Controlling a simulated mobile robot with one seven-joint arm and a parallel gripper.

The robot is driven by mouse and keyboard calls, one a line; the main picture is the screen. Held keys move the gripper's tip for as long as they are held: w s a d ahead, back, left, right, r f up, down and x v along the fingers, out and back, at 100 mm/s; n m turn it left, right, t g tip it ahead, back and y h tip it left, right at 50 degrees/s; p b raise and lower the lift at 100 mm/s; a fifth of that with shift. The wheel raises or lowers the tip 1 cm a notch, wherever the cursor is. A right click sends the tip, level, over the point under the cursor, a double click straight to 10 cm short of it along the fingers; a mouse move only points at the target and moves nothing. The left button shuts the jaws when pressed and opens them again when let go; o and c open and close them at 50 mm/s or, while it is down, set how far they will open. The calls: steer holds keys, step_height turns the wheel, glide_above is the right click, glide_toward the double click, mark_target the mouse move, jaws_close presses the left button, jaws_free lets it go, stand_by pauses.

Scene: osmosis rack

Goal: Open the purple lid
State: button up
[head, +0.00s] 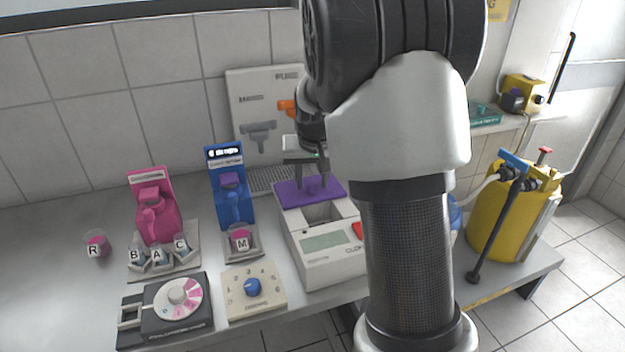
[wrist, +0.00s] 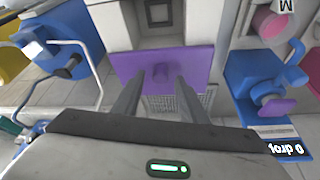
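The purple lid (head: 290,194) lies flat on the rear top of a white machine (head: 310,270) with a grey display. A small purple knob (head: 314,186) stands up from the lid. In the wrist view the lid (wrist: 195,62) is a wide purple panel ahead of the fingers. My gripper (head: 312,178) is over the lid, fingers pointing down on either side of the knob. In the wrist view my gripper (wrist: 159,76) has its two fingers apart, with nothing clamped. I cannot tell whether the fingertips touch the lid.
A blue dispenser (head: 231,190) with beaker M (head: 240,238) stands left of the machine, and a pink dispenser (head: 152,210) farther left. A dial box (head: 254,290) sits in front. A yellow tank (head: 500,215) stands at the right. A panel (head: 262,110) rises behind.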

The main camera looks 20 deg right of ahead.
steer(key=shift+r, duration=0.1)
steer(key=p+v, duration=0.2)
steer(key=v, duration=1.5)
steer(key=shift+s+r, duration=0.1)
steer(key=shift+r, duration=0.05)
